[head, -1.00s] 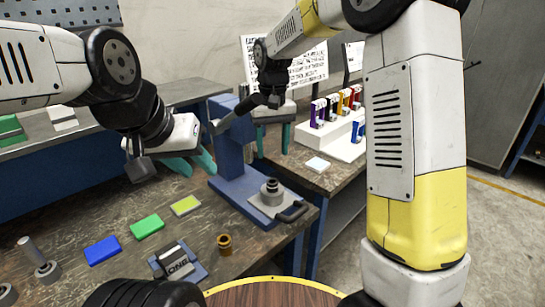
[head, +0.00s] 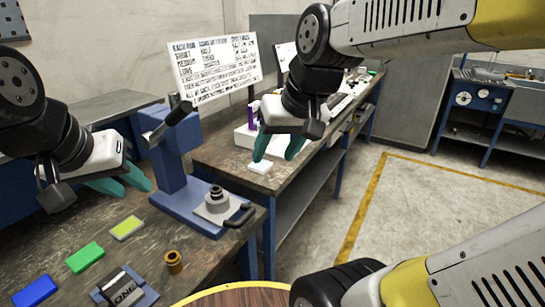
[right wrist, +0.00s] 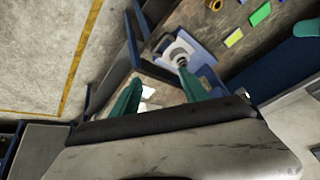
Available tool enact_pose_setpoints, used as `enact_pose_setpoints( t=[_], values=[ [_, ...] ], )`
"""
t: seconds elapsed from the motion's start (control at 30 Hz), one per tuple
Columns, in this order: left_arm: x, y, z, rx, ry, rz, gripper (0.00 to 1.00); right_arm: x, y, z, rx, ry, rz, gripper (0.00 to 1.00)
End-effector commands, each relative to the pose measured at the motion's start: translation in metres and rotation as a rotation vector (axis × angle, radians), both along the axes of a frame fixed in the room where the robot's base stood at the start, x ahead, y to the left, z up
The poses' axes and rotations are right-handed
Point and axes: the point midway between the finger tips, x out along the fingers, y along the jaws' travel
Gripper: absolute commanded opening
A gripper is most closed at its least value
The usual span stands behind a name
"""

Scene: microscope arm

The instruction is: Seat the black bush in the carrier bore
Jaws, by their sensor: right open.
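A dark stepped cylindrical piece, apparently the black bush (head: 216,193), stands upright on the light grey carrier (head: 213,213) on the blue press base. I cannot tell whether it sits in the bore or on top of it. The carrier has a black handle and also shows in the right wrist view (right wrist: 170,50). My right gripper (head: 277,157) is open and empty, beyond and right of the carrier, above a small white block (head: 260,168). My left gripper (head: 137,190) is open and empty, left of the press and above the bench.
The blue press (head: 168,165) with its lever stands between my grippers. A rack and sign are behind. Open floor lies right.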

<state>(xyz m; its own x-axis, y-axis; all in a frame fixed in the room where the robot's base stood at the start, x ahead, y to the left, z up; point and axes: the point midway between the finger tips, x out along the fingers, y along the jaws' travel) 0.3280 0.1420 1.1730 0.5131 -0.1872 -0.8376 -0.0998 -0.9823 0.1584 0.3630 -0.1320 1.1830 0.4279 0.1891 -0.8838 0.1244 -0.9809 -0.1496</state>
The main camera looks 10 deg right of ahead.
Motion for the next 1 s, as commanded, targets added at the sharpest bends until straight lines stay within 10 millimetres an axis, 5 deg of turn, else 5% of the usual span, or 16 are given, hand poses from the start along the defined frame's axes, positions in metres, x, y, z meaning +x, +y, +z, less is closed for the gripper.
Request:
enact_pose_setpoints(
  t=[0.27,1.0],
  values=[
    [0.000,0.000,0.000,0.000,0.000,0.000,0.36,-0.034,-0.010,-0.010,0.019,-0.088,-0.038,0.53],
    [0.000,0.000,0.000,0.000,0.000,0.000,0.36,-0.035,-0.010,-0.011,0.020,-0.090,-0.039,0.53]
  ],
)
